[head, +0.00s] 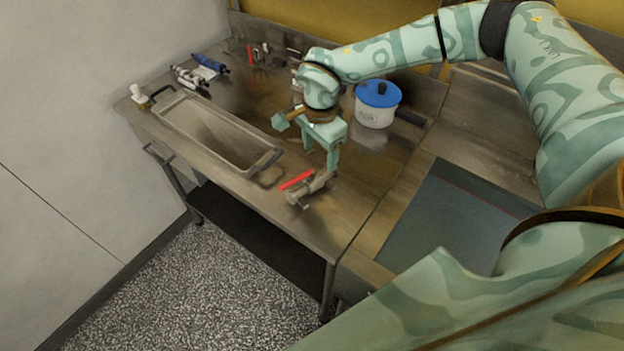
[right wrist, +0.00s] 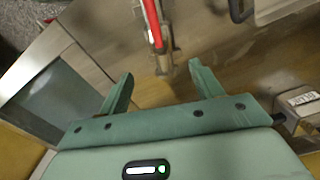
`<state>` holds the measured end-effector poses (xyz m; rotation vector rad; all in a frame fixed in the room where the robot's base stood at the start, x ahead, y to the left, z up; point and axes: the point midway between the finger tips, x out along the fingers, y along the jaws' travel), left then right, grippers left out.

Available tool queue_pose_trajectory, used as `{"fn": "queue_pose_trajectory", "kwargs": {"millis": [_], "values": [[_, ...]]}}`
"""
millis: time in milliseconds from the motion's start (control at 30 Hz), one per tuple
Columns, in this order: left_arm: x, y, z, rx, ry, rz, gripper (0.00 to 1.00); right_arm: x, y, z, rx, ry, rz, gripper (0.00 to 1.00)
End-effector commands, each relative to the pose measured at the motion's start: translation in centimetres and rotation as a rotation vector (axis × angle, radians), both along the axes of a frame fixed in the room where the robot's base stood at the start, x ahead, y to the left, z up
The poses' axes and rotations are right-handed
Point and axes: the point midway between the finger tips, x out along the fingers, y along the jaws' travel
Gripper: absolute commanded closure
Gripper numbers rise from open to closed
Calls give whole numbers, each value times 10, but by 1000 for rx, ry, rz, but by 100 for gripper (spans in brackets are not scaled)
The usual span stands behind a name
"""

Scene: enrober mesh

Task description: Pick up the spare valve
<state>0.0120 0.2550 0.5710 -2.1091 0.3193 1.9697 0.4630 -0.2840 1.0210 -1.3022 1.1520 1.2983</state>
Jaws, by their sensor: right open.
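The spare valve (head: 303,189) is a grey metal body with a red lever handle. It lies near the front edge of the steel table, right of the long metal tray. It also shows in the right wrist view (right wrist: 154,28), beyond the fingertips and roughly between them. My right gripper (head: 308,148) is open and empty, pointing down above the table beside the valve. In the right wrist view its two fingers (right wrist: 160,78) are wide apart. One finger overlaps the valve's surroundings in the head view, and I cannot tell whether it touches. My left gripper is not in view.
The metal tray (head: 183,138) with dark handles lies left of the valve. A white pot (head: 374,117) with a blue lid stands behind right. Small tools, a blue roll (head: 210,63) and a white bottle (head: 139,94) sit at the back left. A grey panel (head: 450,222) is right.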

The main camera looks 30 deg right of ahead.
Motion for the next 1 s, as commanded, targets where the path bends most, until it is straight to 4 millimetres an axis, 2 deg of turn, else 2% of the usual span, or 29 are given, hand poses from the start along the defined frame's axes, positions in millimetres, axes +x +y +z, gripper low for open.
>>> {"fn": "queue_pose_trajectory", "kwargs": {"millis": [33, 133, 467, 700, 933, 1000], "values": [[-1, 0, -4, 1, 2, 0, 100, 0, 1, -15, 0, 3, 1, 35], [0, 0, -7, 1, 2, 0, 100, 0, 1, -34, 1, 2, -1, 35], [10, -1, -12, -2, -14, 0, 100, 1, 2, -61, 2, 0, -1, 35], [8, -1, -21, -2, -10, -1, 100, 2, 3, -99, 3, 1, -3, 35], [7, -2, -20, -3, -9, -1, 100, 2, 3, -100, 3, -2, -3, 35], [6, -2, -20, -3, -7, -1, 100, 2, 3, -100, 3, -2, -3, 54]]}}
